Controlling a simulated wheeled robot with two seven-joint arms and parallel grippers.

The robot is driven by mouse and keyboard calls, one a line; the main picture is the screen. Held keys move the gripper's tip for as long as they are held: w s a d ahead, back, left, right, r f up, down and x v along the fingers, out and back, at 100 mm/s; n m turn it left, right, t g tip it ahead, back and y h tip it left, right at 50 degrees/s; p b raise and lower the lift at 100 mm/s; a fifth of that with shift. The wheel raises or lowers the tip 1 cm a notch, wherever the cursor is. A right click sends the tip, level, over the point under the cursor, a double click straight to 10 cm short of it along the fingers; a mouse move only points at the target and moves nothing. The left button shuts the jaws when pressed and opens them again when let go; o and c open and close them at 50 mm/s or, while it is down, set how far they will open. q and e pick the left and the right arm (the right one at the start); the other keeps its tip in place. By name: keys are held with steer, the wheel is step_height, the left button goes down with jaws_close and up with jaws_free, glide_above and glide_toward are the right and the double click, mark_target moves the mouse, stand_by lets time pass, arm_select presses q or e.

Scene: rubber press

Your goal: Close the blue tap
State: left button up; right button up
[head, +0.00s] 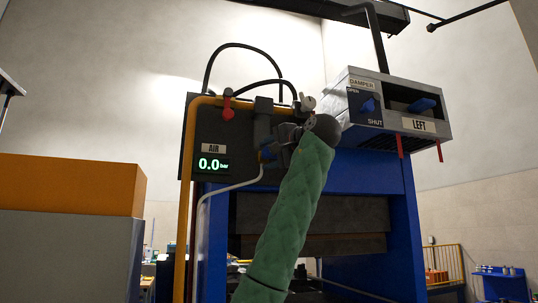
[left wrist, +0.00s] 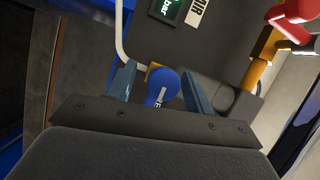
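The blue tap (head: 268,153) is on the dark air panel, just right of the pressure display. In the left wrist view the blue tap handle (left wrist: 163,86) lies between the two fingers of my left gripper (left wrist: 160,88). The fingers are apart, with a gap on the left side of the handle; the handle looks close to the right finger. Whether it touches is unclear. In the head view my left gripper (head: 282,142) is at the tap, partly hidden by my green-sleeved arm. My right gripper is not in view.
The panel's display (head: 212,165) reads 0.0 bar. A red tap (head: 228,112) hangs above it, beside a yellow pipe (head: 185,200). A damper box (head: 390,108) marked LEFT sits to the right on the blue press frame (head: 405,215). Hoses arch above the panel.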

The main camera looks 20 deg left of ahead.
arm_select(q)
steer(key=shift+s, duration=0.1)
steer(key=b+v, duration=0.2)
steer(key=v, duration=0.5)
steer(key=shift+d, duration=0.35)
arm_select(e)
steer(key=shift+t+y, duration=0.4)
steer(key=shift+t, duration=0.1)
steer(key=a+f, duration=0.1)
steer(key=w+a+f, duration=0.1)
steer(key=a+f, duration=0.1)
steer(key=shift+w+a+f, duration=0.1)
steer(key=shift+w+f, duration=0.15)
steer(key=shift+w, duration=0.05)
arm_select(q)
steer(key=shift+s, duration=0.1)
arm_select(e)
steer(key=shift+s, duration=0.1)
